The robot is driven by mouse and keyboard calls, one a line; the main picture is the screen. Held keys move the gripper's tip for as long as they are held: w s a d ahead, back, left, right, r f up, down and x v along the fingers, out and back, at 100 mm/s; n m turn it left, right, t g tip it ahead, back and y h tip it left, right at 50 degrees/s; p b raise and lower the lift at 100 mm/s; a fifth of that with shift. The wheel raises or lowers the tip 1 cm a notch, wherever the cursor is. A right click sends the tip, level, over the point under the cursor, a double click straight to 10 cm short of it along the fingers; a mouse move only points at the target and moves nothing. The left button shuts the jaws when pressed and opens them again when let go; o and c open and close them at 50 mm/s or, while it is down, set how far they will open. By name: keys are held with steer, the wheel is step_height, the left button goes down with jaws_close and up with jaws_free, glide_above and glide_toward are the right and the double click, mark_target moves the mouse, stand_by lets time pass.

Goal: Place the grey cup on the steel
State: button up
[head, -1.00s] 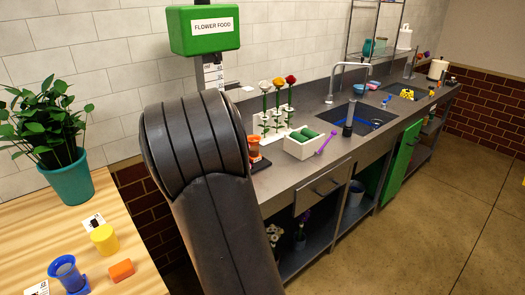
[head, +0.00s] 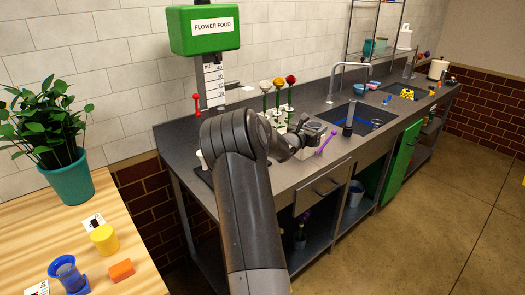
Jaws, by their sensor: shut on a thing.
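I cannot pick out a grey cup for certain. The grey steel-looking counter (head: 172,141) runs along the wall. A dark upright cylinder (head: 348,128) stands at the near edge of the sink (head: 372,113); I cannot tell what it is.
Flowers (head: 278,84) stand behind my wrist. A purple tool (head: 327,143) leans by the white box (head: 312,150). The green flower food dispenser (head: 204,30) hangs at the back. A wooden table (head: 130,270) at left holds a plant, a yellow cylinder (head: 104,238) and a blue cup (head: 66,271).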

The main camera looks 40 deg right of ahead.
step_height(320, 180, down, 2)
steer(key=shift+w+a+f, duration=0.6)
steer(key=shift+w+f, duration=1.25)
steer(key=shift+w+a+f, duration=0.55)
steer(key=shift+w+f, duration=1.25)
steer(key=shift+w+a+f, duration=0.6)
steer(key=shift+w+f, duration=1.25)
steer(key=shift+f, duration=0.2)
steer(key=o, duration=1.1)
